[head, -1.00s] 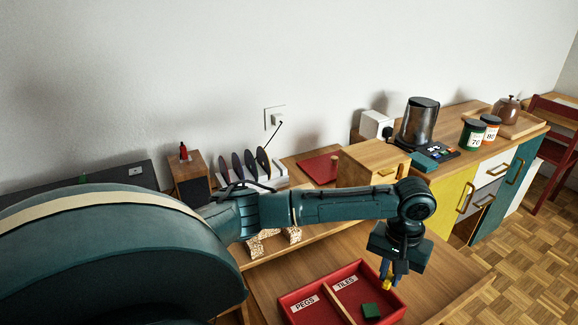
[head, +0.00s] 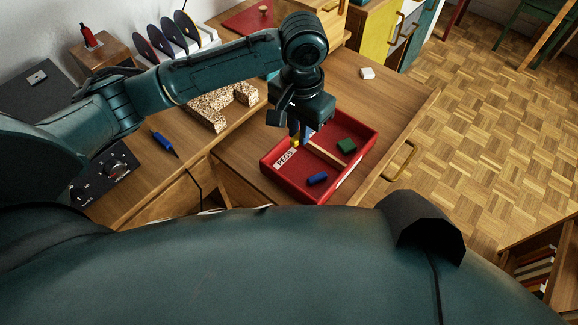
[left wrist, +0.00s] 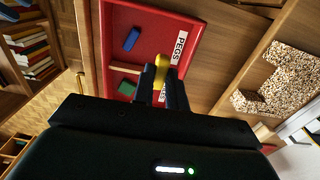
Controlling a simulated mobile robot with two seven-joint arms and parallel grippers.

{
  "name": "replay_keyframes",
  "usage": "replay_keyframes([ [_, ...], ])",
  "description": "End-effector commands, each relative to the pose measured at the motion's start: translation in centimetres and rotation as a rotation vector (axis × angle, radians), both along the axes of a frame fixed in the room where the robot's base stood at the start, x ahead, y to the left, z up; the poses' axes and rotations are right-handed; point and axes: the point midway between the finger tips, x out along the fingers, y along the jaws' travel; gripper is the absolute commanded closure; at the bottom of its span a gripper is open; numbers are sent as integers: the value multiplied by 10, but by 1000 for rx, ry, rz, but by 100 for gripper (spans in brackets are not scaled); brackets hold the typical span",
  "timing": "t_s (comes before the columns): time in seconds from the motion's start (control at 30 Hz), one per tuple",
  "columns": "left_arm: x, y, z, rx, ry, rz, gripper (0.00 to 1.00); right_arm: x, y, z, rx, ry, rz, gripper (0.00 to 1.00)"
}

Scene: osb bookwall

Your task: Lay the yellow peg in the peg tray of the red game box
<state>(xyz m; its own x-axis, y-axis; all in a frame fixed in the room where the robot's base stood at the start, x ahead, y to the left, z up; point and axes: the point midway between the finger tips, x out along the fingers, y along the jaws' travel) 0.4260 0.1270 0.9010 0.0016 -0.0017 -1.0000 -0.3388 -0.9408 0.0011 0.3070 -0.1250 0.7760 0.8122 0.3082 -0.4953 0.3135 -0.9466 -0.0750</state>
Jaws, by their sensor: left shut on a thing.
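The red game box (head: 290,182) sits on the wooden surface, with a divider (head: 327,154) between its two compartments. The PEGS label (head: 285,158) marks the nearer left one, where a blue peg (head: 317,179) lies. A green tile (head: 347,145) lies in the other compartment. My left gripper (head: 299,138) is shut on the yellow peg (left wrist: 161,62), over the label end of the box near the divider. In the left wrist view the peg shows at the fingertips beside the PEGS label (left wrist: 180,45). Its height above the tray floor is unclear. My right gripper is not in view.
A speckled block (head: 222,108) stands left of the box, with a blue marker-like object (head: 165,143) farther left. A small white block (head: 367,73) lies beyond the box. The wood between the white block and the box is clear.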

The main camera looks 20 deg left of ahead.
Motion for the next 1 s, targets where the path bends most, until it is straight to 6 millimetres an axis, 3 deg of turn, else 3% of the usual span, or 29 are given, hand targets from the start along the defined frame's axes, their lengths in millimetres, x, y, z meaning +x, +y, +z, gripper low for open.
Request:
replay_keyframes([
  [0.2, -1, 0, -37, 2, 3, -4, 100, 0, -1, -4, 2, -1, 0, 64],
  [0.37, -1, 0, -52, 2, 2, -3, 100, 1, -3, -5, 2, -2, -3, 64],
  [0.6, -1, 0, -90, 3, 2, -3, 100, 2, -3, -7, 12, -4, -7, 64],
  [1.0, -1, 0, -98, 1, 1, -4, 100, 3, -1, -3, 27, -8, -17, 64],
])
